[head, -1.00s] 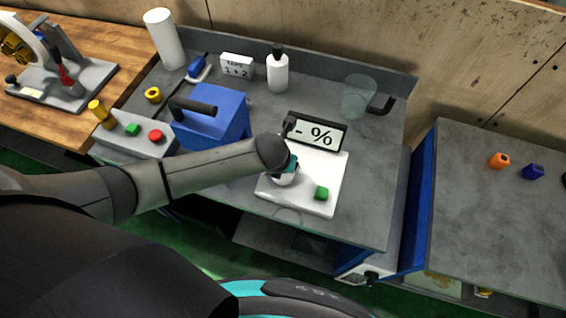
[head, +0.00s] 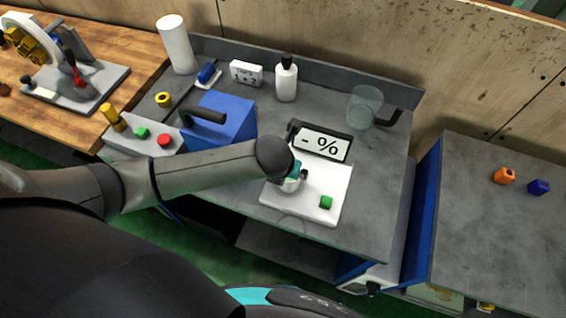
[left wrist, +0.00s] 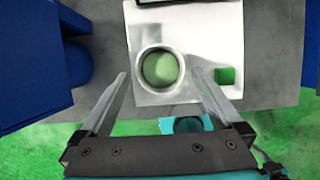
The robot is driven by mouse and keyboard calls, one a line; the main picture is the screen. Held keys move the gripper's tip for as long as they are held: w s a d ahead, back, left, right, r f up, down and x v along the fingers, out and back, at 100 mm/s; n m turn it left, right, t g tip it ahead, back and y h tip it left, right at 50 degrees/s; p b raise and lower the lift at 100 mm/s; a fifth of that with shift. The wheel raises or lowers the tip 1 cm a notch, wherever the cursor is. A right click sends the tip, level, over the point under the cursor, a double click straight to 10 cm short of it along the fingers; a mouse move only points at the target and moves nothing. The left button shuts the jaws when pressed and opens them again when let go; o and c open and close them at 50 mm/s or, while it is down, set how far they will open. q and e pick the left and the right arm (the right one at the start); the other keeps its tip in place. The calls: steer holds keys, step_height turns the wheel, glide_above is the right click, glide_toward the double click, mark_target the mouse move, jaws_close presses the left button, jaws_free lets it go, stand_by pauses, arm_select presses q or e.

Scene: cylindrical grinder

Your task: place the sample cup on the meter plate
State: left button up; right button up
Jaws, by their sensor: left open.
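The sample cup (left wrist: 160,68), a white round cup with a green inside, stands upright on the white meter plate (left wrist: 218,25), left of the green button. In the head view the cup (head: 289,186) is partly hidden under my left gripper, and the meter plate (head: 318,180) lies in front of the display reading "- %". My left gripper (left wrist: 158,75) is open, with one finger on each side of the cup and gaps between. The fingertips' height against the cup is hard to judge. My right gripper is not in view.
The display (head: 320,143) stands behind the plate, and a green button (head: 326,202) sits at its front right. A blue box with a handle (head: 225,122) is close under my left forearm. A clear jug (head: 365,107) and a white bottle (head: 287,80) stand farther back.

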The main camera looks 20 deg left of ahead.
arm_select(q)
steer(key=v, duration=0.7)
steer(key=shift+p, duration=0.45)
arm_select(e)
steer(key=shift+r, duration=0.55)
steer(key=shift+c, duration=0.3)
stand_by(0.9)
